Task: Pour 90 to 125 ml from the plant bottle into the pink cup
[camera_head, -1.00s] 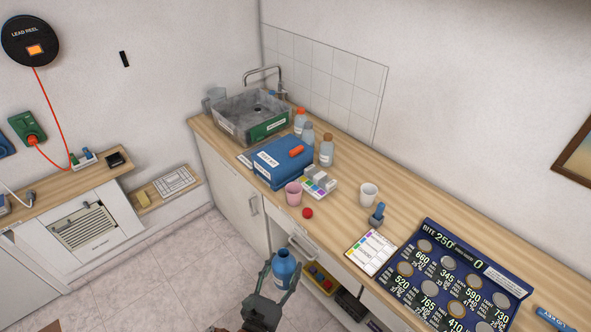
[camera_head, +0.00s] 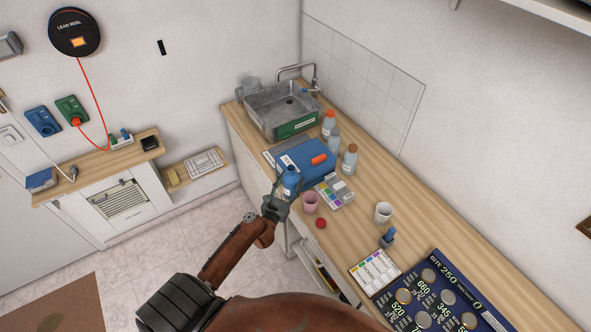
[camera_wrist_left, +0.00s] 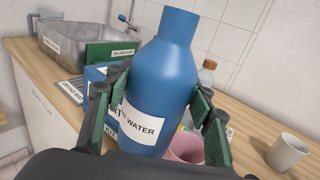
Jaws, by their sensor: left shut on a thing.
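My left gripper (camera_head: 277,201) is shut on a blue bottle (camera_head: 290,179). In the left wrist view the bottle (camera_wrist_left: 158,85) stands about upright between the green finger pads, and part of its label reads "WATER". The pink cup (camera_head: 310,202) stands on the counter near its front edge, just right of the gripper in the head view. In the left wrist view the pink cup (camera_wrist_left: 186,146) is partly hidden behind the bottle and a finger. No liquid stream shows. My right gripper is not in view.
A blue case (camera_head: 307,160) lies on the counter behind the bottle. A red ball or cap (camera_head: 320,223) and a white cup (camera_head: 383,212) stand right of the pink cup. Several capped bottles (camera_head: 349,161) and a metal sink (camera_head: 283,110) are farther back.

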